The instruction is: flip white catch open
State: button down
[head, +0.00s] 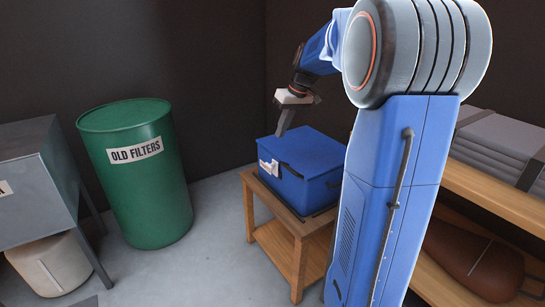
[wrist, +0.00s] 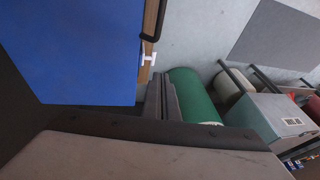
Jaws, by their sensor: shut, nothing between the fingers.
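A blue box (head: 312,160) with a shut lid stands on a small wooden table (head: 299,233). The white catch (head: 268,167) is on the box's left-facing side. It also shows in the wrist view (wrist: 149,59), sticking out past the edge of the blue lid (wrist: 85,50). My gripper (head: 281,133) is above the box near the catch side, pointing down, and apart from the catch. Its fingers are together and empty, and they also show in the wrist view (wrist: 164,82). I cannot tell how the catch is turned.
A green drum (head: 140,190) labelled "OLD FILTERS" stands left of the table. A grey cabinet (head: 35,180) is at the far left, with a pale container (head: 50,263) beneath it. Wooden shelves (head: 480,186) are at the right. Grey floor (head: 190,270) is clear between drum and table.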

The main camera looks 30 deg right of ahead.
jog(key=w+d, duration=0.1)
jog(key=d, duration=0.1)
jog(key=w+d+f, duration=0.1)
jog(key=w+d, duration=0.1)
send_near(271, 164)
jog(key=x, duration=0.2)
jog(key=w+x, duration=0.1)
jog(key=x, duration=0.2)
jog(key=shift+w+d, duration=0.15)
jog(key=shift+a+f, duration=0.25)
jog(key=shift+f, duration=0.15)
jog(key=shift+a, duration=0.15)
dwell(0.4)
jog(key=shift+a, duration=0.2)
